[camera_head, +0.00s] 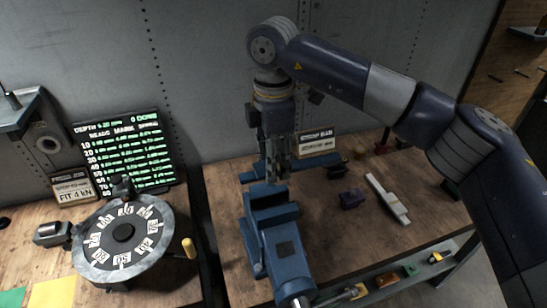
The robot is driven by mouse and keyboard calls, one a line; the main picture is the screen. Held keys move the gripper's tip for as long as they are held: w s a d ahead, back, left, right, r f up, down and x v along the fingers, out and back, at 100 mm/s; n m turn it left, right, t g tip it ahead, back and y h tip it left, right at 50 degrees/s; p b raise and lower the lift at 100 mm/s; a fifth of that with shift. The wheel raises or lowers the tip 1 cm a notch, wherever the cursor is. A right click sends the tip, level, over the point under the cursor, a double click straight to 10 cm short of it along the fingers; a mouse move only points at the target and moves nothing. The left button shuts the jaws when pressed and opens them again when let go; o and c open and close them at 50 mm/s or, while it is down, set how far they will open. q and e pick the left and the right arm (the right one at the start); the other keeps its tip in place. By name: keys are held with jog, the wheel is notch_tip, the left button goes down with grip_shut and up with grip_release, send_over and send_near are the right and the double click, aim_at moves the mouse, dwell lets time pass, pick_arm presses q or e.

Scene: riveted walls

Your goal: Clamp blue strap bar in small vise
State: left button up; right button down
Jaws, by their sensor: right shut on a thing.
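My right gripper (277,172) points down just behind the small blue vise (287,262), its fingers shut on the blue strap bar (316,162). The bar lies crosswise and shows on both sides of the fingers; its middle is hidden by them. The vise stands on the wooden bench, with its jaw end toward the back and its screw end toward the front. From this view I cannot tell whether the bar touches the vise or bench. My left gripper is out of view.
A sign (316,142) stands behind the bar. A round numbered dial fixture (124,238) and a green-lettered board (124,150) stand at left. Small parts lie on a lower shelf (398,277).

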jog(key=shift+s+f+b, duration=0.1)
jog(key=shift+f+b, duration=0.8)
jog(key=shift+f, duration=0.2)
jog(key=shift+f+b, duration=2.5)
jog(key=shift+f, duration=0.6)
